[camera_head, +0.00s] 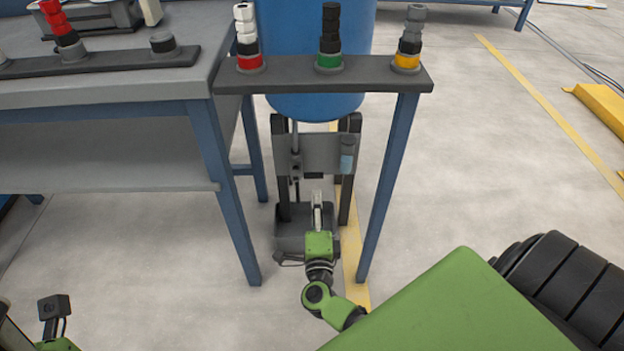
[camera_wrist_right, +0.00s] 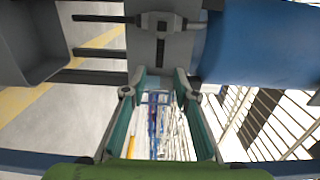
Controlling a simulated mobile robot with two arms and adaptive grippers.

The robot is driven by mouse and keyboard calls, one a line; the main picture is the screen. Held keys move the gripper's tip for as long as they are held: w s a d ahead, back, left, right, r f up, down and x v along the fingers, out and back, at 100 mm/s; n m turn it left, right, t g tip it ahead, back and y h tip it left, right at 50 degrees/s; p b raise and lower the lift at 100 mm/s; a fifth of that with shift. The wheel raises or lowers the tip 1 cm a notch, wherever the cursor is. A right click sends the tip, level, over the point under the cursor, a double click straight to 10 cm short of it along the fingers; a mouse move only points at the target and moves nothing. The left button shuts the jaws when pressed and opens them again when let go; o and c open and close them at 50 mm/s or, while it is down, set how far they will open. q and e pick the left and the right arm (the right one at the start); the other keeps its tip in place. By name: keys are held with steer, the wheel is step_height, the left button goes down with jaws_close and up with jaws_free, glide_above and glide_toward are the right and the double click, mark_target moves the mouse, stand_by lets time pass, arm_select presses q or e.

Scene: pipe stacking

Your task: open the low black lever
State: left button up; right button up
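A grey panel (camera_head: 322,155) stands low behind the pipe stand, between two black posts. In the right wrist view the panel (camera_wrist_right: 180,50) carries a dark rod with a hub (camera_wrist_right: 153,22). What looks like the black lever (camera_wrist_right: 160,52) runs from the hub down toward my fingers. My right gripper (camera_head: 318,200) is low, in front of the panel and over a grey bin. In the right wrist view its teal fingers (camera_wrist_right: 158,80) are apart. The lever's end lies near the fingertips; I cannot tell whether they touch.
A blue barrel (camera_head: 316,45) is above the panel. A stand (camera_head: 285,78) with red, green and yellow-based pipes is in front, its blue leg (camera_head: 390,185) right of my arm. A workbench (camera_head: 110,95) is left. The grey bin (camera_head: 290,233) is below.

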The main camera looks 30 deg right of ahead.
mark_target(315, 177)
steer(key=b+x, duration=0.3)
steer(key=x, duration=0.7)
steer(key=shift+w+d, duration=0.15)
steer(key=shift+w, duration=0.15)
jaws_close()
